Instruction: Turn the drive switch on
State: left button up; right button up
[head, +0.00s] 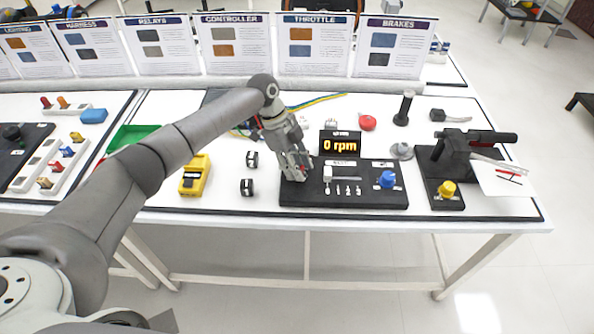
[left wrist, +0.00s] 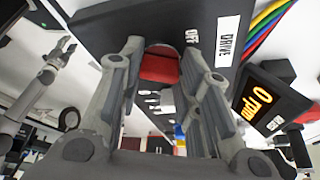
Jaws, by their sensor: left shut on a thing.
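The drive switch is a red rocker (left wrist: 158,66) on a black panel, between the fingers of my left gripper (left wrist: 160,85) in the left wrist view. White labels beside it read DRIVE and OFF. In the head view my left gripper (head: 302,172) reaches down to the left end of the black panel (head: 345,201) and mostly hides the switch. It is shut on the switch. The display (head: 340,144) behind the panel reads 0 rpm. My right gripper (left wrist: 66,47) shows small at the left of the left wrist view, its fingers apart and empty.
The panel also bears a white lever (head: 327,174), small toggles and a blue knob (head: 387,180). A yellow meter (head: 195,176) and two small black parts lie to the left. A red button (head: 367,122) stands behind; a black lever unit (head: 462,150) is at the right.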

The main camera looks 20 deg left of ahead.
pick_arm(q)
jog(key=shift+m, duration=0.5)
jog(key=o, duration=1)
jog(key=v, duration=1.2)
jog(key=shift+w+d, duration=0.15)
jog(key=shift+w, duration=0.1)
